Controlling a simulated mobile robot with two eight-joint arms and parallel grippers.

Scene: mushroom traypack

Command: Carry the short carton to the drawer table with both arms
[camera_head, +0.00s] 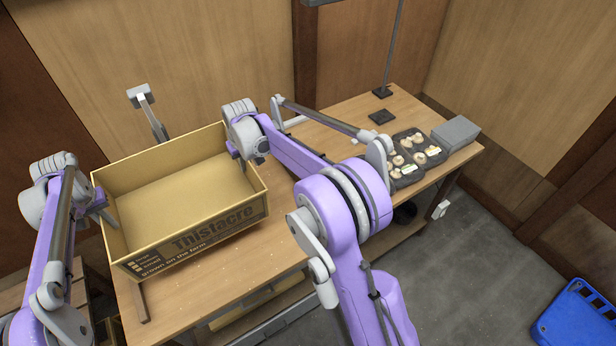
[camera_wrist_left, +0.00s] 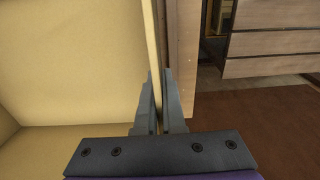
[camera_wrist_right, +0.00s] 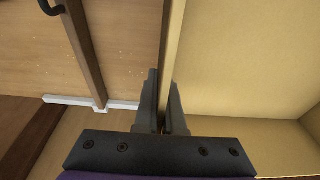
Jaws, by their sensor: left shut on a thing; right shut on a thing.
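The short carton (camera_head: 190,239) is an open, empty yellow-tan box with dark printing on its front side. It is over the left part of the wooden table (camera_head: 290,262) in the head view; I cannot tell whether it touches the tabletop. My left gripper (camera_head: 108,217) is shut on the carton's left wall, which also shows between the fingers in the left wrist view (camera_wrist_left: 152,50). My right gripper (camera_head: 243,165) is shut on the right wall, seen between the fingers in the right wrist view (camera_wrist_right: 171,50). The drawer front (camera_wrist_left: 272,42) shows beside the carton in the left wrist view.
Dark trays of mushrooms (camera_head: 418,148) and a grey box (camera_head: 456,133) stand at the table's right end. A lamp post base (camera_head: 382,117) stands behind them. A blue crate (camera_head: 578,318) lies on the floor at lower right. Wooden walls close off the back.

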